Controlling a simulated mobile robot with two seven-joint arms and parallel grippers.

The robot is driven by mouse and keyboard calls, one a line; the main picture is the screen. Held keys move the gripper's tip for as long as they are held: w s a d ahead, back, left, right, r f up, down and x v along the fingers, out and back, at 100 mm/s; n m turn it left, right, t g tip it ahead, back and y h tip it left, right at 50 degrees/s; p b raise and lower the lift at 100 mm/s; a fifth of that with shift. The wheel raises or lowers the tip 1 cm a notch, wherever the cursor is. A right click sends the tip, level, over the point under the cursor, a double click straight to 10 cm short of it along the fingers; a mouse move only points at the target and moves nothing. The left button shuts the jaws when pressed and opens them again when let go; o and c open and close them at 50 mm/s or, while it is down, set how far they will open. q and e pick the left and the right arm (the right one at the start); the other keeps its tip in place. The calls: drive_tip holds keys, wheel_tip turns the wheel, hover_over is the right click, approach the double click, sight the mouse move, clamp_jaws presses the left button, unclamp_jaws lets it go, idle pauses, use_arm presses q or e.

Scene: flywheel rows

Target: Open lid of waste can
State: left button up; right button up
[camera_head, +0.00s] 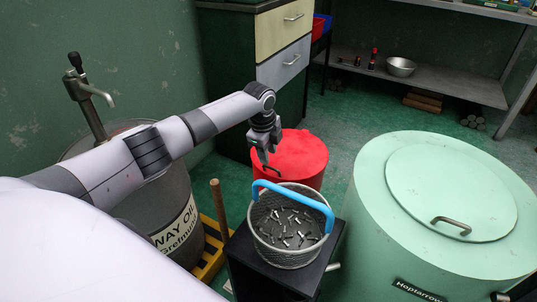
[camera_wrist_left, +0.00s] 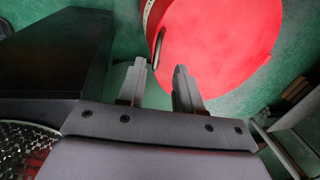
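A red round can (camera_head: 305,158) stands on the floor behind the wire basket, its lid closed. A thin handle (camera_wrist_left: 158,48) shows at the left side of the red lid in the left wrist view. My left gripper (camera_head: 266,152) hangs over the left side of the red can, pointing down. In the wrist view its two fingers (camera_wrist_left: 158,82) are apart with nothing between them, and the handle lies just beyond their tips. I cannot tell the exact height gap. My right gripper is not in view.
A mesh basket (camera_head: 290,254) of small metal parts with a blue handle stands on a black stand in front. A large pale green drum (camera_head: 375,230) with a closed lid is at right. An oil drum (camera_head: 178,200) is at left; a drawer cabinet (camera_head: 245,75) stands behind.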

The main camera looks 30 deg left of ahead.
use_arm(q)
drive_tip(key=r, duration=0.3)
drive_tip(key=shift+s+r+p, duration=0.2)
drive_tip(key=shift+s+p, duration=0.15)
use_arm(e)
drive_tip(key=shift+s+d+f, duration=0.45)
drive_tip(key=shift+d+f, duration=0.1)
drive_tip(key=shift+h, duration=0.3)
